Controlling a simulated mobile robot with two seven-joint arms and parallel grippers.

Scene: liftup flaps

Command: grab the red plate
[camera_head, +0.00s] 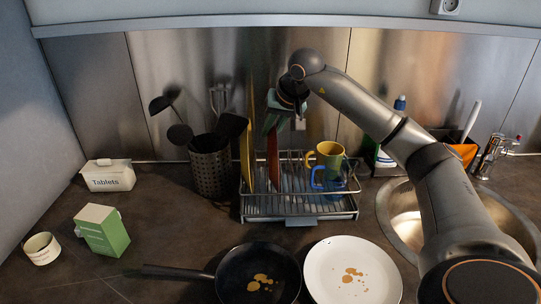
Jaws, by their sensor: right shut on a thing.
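The red plate (273,158) stands on edge in the dish rack (301,208), seen nearly edge-on. My right arm comes in from the right, and my right gripper (271,127) points down at the top of the red plate. It is shut on the plate's upper edge. The gripper's wrist partly hides the fingertips. My left gripper does not show.
A yellow board (246,150) stands just left of the red plate. A yellow cup (327,156) and a blue cup (326,179) are at the rack's right. A utensil holder (210,170) stands left. A pan (258,276) and a white plate (330,285) lie in front.

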